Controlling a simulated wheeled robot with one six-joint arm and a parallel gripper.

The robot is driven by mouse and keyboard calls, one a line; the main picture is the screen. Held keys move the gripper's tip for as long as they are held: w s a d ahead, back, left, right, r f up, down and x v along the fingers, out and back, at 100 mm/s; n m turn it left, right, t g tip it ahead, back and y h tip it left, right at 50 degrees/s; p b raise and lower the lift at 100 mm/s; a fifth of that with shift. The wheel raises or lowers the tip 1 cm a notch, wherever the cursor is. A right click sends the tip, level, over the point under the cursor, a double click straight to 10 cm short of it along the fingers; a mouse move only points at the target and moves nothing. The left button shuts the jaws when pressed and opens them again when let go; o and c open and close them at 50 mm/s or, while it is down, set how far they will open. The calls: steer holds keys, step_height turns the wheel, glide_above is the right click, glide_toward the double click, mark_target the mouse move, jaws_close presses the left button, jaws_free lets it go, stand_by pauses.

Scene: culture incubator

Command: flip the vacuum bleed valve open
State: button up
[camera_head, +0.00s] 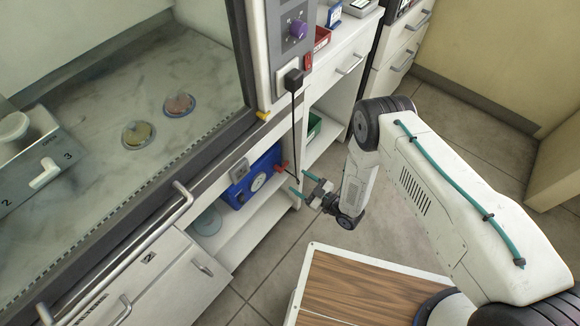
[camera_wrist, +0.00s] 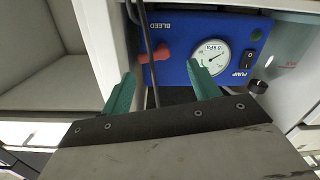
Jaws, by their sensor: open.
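The vacuum bleed valve is a red handle (camera_wrist: 157,53) on the blue pump panel (camera_wrist: 185,30), beside the upside-down word BLEED in the wrist view. In the head view the red handle (camera_head: 281,167) sticks out at the right end of the blue pump unit (camera_head: 240,190). My gripper (camera_wrist: 160,76) is open, its two teal fingers spread in front of the panel with the red handle beyond the gap. In the head view my gripper (camera_head: 302,184) is just to the right of the handle. I cannot tell whether a finger touches it.
A black cord (camera_wrist: 149,60) hangs close to the handle, between my fingers in view; it comes from a plug (camera_head: 293,80). A gauge (camera_wrist: 211,56) and a pump switch (camera_wrist: 248,62) share the panel. The pump stands in a shelf bay under the hood (camera_head: 200,130).

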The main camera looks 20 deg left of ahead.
mark_target(285, 167)
steer(key=x, duration=0.4)
steer(key=w+r+x, duration=0.1)
steer(key=x, duration=0.2)
steer(key=shift+d, duration=0.15)
steer(key=c, duration=0.7)
